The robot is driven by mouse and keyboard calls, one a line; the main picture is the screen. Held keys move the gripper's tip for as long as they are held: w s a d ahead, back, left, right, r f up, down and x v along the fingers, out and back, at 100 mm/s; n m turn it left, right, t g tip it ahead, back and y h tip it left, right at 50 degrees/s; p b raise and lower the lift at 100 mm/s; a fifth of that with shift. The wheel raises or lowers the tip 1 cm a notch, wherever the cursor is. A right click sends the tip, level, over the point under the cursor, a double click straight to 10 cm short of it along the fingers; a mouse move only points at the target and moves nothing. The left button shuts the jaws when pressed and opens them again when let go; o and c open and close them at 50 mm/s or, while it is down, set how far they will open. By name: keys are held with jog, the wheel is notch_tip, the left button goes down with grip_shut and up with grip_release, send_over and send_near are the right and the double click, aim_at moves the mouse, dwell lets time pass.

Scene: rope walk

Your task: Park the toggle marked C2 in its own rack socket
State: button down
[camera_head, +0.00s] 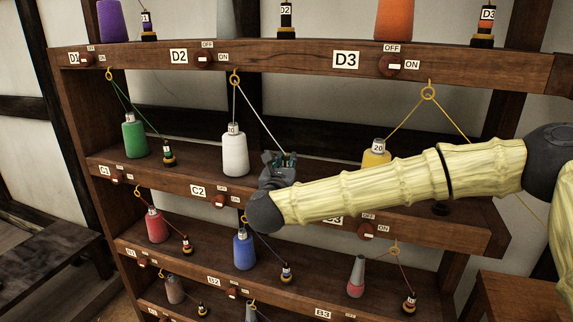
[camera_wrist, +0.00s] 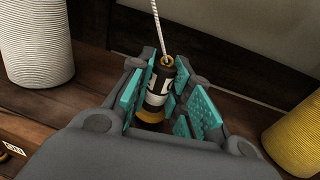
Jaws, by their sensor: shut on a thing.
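My gripper (camera_head: 284,160) is at the middle bay of the C shelf, right of the white cone (camera_head: 235,150). In the wrist view its teal-padded fingers (camera_wrist: 165,88) are shut around a black toggle (camera_wrist: 157,82) with a white label and brass-coloured parts at both ends. Its mark cannot be read fully. A pale cord (camera_wrist: 157,25) rises from its top; in the head view it runs to the hook (camera_head: 235,76) under the D2 board. The board below bears the C2 plate (camera_head: 199,190). The toggle's socket is hidden; whether its base touches anything cannot be told.
The green cone (camera_head: 135,137) and its toggle (camera_head: 168,153) stand left. The yellow cone (camera_head: 376,154) stands right, partly behind my arm. A red switch (camera_head: 220,201) is on the C2 board. The blue cone (camera_head: 245,250) and a toggle (camera_head: 286,272) stand below.

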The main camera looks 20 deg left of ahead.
jog(key=shift+f, duration=0.2)
jog(key=c, duration=1.3)
grip_release()
jog(key=shift+r, duration=0.1)
jog(key=shift+r+p, duration=0.35)
jog(key=shift+s+f, duration=0.15)
jog(key=shift+s, duration=0.1)
jog(key=s+b, duration=0.1)
jog(key=s, duration=0.2)
jog(key=s+d+b, duration=0.1)
jog(key=s, duration=0.3)
jog(key=s+b, duration=0.2)
jog(key=s, duration=0.2)
jog(key=shift+s+d, duration=0.2)
jog(key=shift+d, duration=0.05)
